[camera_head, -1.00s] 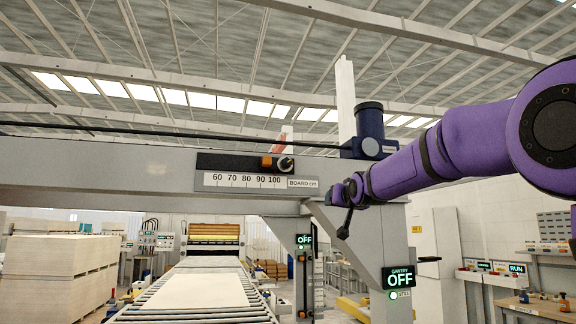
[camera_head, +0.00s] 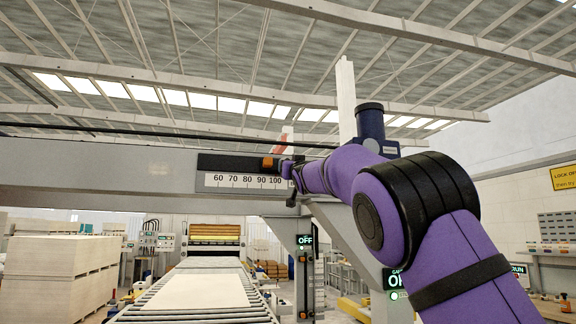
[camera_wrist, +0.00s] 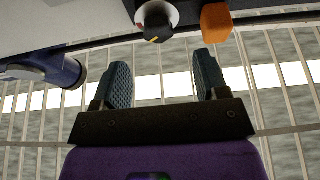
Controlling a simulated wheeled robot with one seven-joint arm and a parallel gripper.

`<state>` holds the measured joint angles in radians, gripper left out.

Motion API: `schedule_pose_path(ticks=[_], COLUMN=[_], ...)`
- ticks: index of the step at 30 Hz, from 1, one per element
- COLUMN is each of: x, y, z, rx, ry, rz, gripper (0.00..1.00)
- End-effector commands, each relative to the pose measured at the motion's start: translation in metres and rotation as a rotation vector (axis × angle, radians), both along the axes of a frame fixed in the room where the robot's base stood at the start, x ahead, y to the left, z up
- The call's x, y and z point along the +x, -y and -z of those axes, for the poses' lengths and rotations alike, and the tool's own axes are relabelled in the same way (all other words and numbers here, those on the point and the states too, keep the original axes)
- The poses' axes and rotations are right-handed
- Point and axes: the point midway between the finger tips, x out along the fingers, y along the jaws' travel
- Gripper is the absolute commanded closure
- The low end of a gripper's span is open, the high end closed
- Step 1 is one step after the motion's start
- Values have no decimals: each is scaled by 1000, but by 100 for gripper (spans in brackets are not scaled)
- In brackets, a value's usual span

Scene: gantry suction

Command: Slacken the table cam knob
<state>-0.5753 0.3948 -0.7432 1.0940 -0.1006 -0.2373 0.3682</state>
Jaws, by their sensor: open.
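A round black knob (camera_wrist: 157,22) with a yellow mark sits on a pale disc in the wrist view, beside an orange block (camera_wrist: 216,22). No label names it as the table cam knob. My gripper (camera_wrist: 160,60) is open and empty, its two fingers apart and pointing toward the knob without reaching it. In the head view my gripper (camera_head: 291,183) is at the right end of the board scale (camera_head: 235,181) and hides the knob. The orange block also shows there (camera_head: 268,163), on a dark strip (camera_head: 224,162).
The grey gantry beam (camera_head: 90,178) runs across the view behind my gripper. A dark blue motor-like unit (camera_head: 370,124) stands on the beam, close above my arm. A roller conveyor (camera_head: 142,309) bearing a pale board (camera_head: 207,291) lies below. Board stacks (camera_head: 60,275) stand at left.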

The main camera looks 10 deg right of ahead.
Motion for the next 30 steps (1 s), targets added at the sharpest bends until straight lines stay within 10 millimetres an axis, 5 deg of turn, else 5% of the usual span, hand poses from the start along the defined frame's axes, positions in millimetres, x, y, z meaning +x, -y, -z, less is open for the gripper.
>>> schedule_pose_path(ticks=[18,30], x=[53,60], y=[-1,1], z=[-20,-24], rx=[-2,3], ry=[-2,-1], rz=[1,1], gripper=[33,33])
